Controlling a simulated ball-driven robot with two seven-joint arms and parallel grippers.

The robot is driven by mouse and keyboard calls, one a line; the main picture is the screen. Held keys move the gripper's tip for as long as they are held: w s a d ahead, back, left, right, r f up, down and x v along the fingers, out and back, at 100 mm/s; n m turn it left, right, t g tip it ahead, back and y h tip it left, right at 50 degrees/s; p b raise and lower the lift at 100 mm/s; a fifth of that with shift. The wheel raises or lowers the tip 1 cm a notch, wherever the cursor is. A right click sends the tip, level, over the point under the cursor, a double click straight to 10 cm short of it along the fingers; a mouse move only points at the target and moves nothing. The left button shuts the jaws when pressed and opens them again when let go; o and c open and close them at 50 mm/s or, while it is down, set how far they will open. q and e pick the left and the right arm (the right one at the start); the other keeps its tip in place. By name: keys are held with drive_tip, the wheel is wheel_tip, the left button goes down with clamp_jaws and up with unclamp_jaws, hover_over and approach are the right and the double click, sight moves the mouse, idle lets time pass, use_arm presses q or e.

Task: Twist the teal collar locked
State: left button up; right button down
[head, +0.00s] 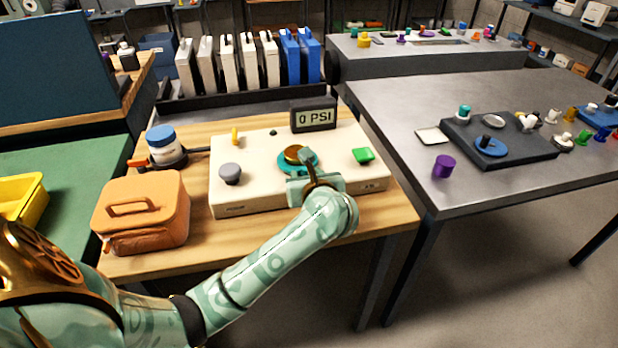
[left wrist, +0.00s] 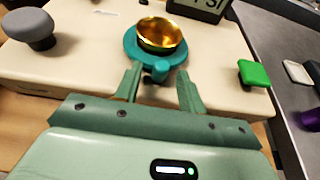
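The teal collar (head: 287,167) is a flat ring around a gold cup (head: 296,154) on top of a cream console (head: 255,197). In the left wrist view the collar (left wrist: 133,49) shows a small teal lug (left wrist: 159,70) on its near side. My left gripper (head: 307,170) reaches in from the front right, at the collar's near edge. In the left wrist view its two fingers (left wrist: 160,78) are apart, one on each side of the lug, with gaps visible, so it looks open. The fingers partly hide the collar in the head view. My right gripper does not show.
The console carries a grey knob (head: 230,172), a green button (head: 362,155), a yellow lever (head: 235,136) and a display (head: 313,116) reading 0 PSI. An orange bag (head: 145,210) and a blue-lidded jar (head: 163,144) stand left. A metal table (head: 400,110) is at right.

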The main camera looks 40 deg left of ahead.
use_arm(q)
clamp_jaws()
drive_tip(key=shift+s+a+m+t+h, duration=0.3)
drive_tip(key=shift+s+m+t+h, duration=0.15)
drive_tip(key=shift+m+t+h, duration=0.2)
unclamp_jaws()
